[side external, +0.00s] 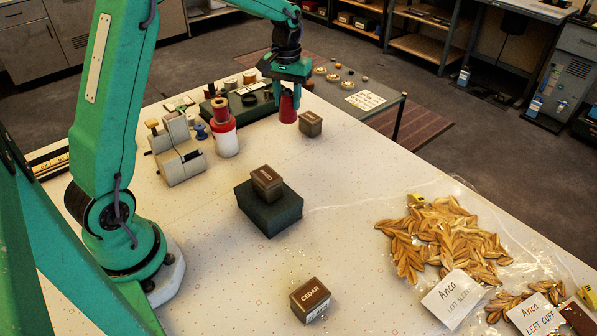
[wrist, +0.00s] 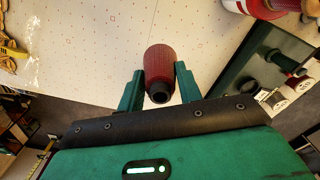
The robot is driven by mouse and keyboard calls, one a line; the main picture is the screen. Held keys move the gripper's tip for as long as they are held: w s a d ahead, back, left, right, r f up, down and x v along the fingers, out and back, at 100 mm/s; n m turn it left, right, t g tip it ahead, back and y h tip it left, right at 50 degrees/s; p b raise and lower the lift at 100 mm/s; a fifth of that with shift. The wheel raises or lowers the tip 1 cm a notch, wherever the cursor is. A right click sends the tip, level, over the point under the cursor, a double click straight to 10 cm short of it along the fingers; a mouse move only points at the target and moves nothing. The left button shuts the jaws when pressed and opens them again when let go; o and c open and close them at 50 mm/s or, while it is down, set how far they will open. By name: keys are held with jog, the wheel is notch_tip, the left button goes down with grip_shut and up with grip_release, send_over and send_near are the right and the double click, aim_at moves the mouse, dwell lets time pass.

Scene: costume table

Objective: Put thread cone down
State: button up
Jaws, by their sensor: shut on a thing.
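A red thread cone (side external: 288,108) is held in my gripper (side external: 287,93) near the far edge of the table. In the wrist view the cone (wrist: 159,68) sits between the two green fingers of my gripper (wrist: 158,82), with its dark narrow end toward the camera. The fingers are shut on its sides. In the side view the cone's lower end is at or close to the tabletop; I cannot tell whether it touches.
A small dark box (side external: 310,123) stands just right of the cone. A white-and-red tub (side external: 225,137) with a spool on top and a grey stepped holder (side external: 176,153) stand to the left. A box stack (side external: 270,208) and a CEDAR box (side external: 310,299) are nearer. Golden leaves (side external: 440,240) lie at right.

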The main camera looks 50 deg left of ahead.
jog(key=shift+d, duration=0.1)
jog(key=s+d+m, duration=0.1)
jog(key=s+d, duration=0.3)
jog(key=d, duration=1)
jog(key=s+d+m, duration=0.1)
jog(key=s+d, duration=0.3)
jog(key=d, duration=0.9)
jog(key=w+a+f, duration=0.6)
jog(key=w+a, duration=0.1)
jog(key=a, duration=0.2)
jog(key=shift+f, duration=0.35)
jog(key=shift+d+f, duration=0.1)
jog(key=shift+f, duration=1.9)
jog(key=shift+f, duration=0.15)
